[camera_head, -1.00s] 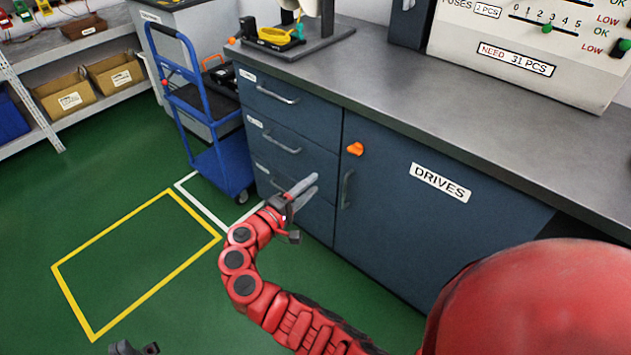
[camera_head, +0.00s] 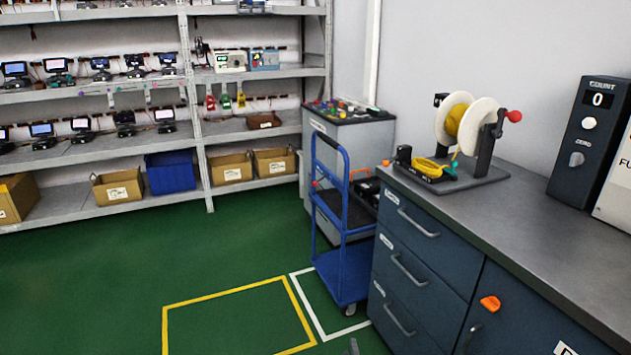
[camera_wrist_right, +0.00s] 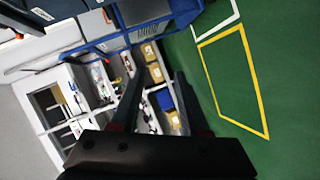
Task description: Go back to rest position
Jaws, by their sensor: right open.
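My right gripper (camera_wrist_right: 158,76) shows in the right wrist view with its two dark fingers apart and nothing between them. In the head view only a small grey tip, probably of this gripper, shows at the bottom edge, in front of the drawer cabinet (camera_head: 418,290). My left gripper is not in view.
A blue cart (camera_head: 343,240) stands left of the cabinet. A wire spool stand (camera_head: 470,135) and a counter box (camera_head: 590,140) stand on the grey worktop. Shelving (camera_head: 200,120) lines the back. The green floor by the yellow outline (camera_head: 235,291) is clear.

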